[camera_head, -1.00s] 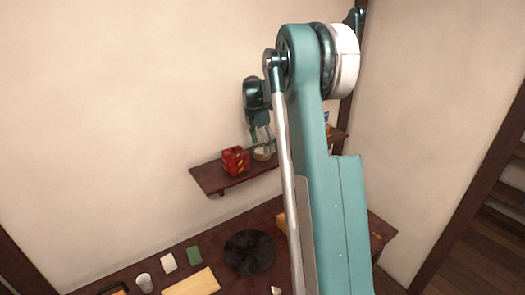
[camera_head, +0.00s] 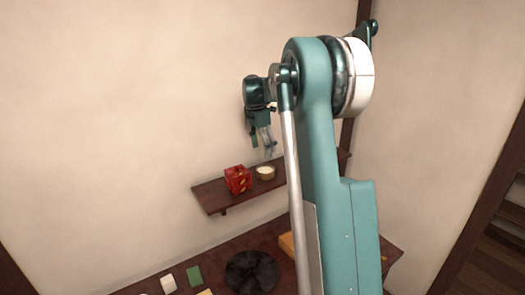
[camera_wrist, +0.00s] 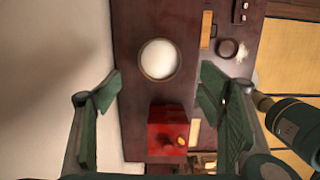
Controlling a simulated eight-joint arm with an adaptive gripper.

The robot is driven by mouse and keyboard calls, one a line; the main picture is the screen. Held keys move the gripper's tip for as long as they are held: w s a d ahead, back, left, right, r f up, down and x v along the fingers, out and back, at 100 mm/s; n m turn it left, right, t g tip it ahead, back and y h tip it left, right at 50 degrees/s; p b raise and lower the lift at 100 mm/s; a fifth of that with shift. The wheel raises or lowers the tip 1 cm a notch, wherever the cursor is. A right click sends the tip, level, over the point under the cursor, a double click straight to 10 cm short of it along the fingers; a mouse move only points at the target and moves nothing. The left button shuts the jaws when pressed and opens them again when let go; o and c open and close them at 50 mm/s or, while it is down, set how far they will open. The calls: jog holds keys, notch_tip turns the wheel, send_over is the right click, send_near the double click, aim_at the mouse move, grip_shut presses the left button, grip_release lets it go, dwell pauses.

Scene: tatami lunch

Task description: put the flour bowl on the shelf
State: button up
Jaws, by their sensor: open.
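The flour bowl (camera_head: 265,173), a small round bowl with pale contents, stands upright on the dark wooden wall shelf (camera_head: 212,195), just right of a red box. In the wrist view the bowl (camera_wrist: 158,60) shows from above with its white flour, resting on the shelf (camera_wrist: 130,25). My gripper (camera_head: 267,150) is above the bowl, fingers pointing down, apart from it. In the wrist view the fingers of my gripper (camera_wrist: 158,85) are spread wide with nothing between them. My own arm hides the right part of the shelf in the head view.
A red box (camera_head: 237,179) with yellow marks stands on the shelf close beside the bowl. The wall (camera_head: 120,130) is right behind the shelf.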

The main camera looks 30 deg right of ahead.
jog(key=shift+a, duration=0.1)
dwell(0.5)
jog(key=s+a+r+m+t, duration=0.2)
jog(key=s+a+r+m, duration=0.25)
jog(key=s+a, duration=0.65)
jog(key=s+a+r+m+t, duration=0.1)
jog(key=s+a+r+m, duration=0.35)
jog(key=s+a, duration=0.65)
jog(key=s+a+f+m+t+y, duration=0.1)
jog(key=s+a+f+m, duration=0.3)
jog(key=s+a, duration=0.4)
jog(key=s+a+f+m+t, duration=0.3)
jog(key=s+a+f+m, duration=0.2)
jog(key=s+a, duration=0.4)
jog(key=s+f, duration=0.1)
jog(key=s, duration=0.4)
jog(key=shift+s+f+y, duration=0.15)
jog(key=shift+s+y, duration=0.2)
jog(key=shift+y, duration=0.05)
